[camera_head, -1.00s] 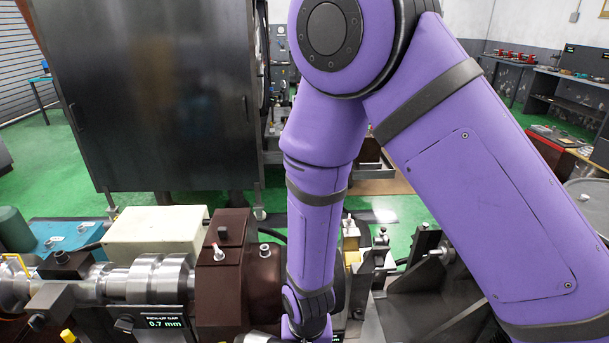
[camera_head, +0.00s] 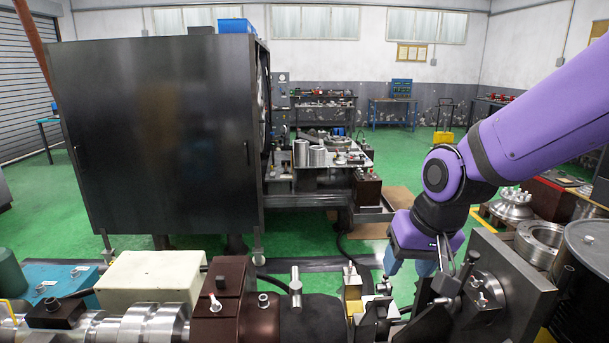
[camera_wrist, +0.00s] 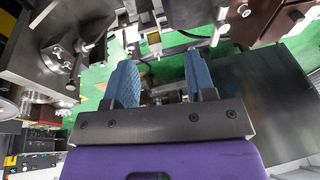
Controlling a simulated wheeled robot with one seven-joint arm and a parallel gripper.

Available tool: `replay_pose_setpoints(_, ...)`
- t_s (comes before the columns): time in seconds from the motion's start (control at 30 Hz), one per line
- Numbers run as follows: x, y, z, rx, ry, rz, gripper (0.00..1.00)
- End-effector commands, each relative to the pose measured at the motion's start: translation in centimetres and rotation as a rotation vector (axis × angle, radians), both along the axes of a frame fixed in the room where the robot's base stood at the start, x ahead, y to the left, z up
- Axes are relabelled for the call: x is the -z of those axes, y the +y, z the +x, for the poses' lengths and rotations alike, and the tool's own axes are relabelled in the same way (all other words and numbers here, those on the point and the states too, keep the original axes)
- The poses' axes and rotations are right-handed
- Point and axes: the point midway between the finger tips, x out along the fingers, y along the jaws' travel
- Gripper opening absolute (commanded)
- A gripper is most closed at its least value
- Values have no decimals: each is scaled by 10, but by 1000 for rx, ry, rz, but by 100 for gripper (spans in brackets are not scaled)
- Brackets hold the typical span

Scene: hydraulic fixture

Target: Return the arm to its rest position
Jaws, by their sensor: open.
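My purple arm reaches in from the right in the head view, bent at a joint, with my gripper (camera_head: 408,266) hanging at its end above the right part of the hydraulic fixture. In the wrist view my gripper (camera_wrist: 162,82) shows two blue fingers spread apart with nothing between them. The fixture's dark red block (camera_head: 226,300) stands left of my gripper. A dark upright plate (camera_head: 512,285) with a bolted clamp stands close to its right. The arm's upper part runs out of the picture at the right.
A large dark cabinet (camera_head: 155,135) stands behind the fixture at left. A cream box (camera_head: 150,278) lies in front of it. A workbench (camera_head: 318,165) with metal parts stands behind. A dark drum (camera_head: 590,265) is at far right. Green floor (camera_head: 400,150) is open further back.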

Motion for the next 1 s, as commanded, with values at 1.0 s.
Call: replay_pose_setpoints(1.0,-121,-134,-129,87,-219,-141,50)
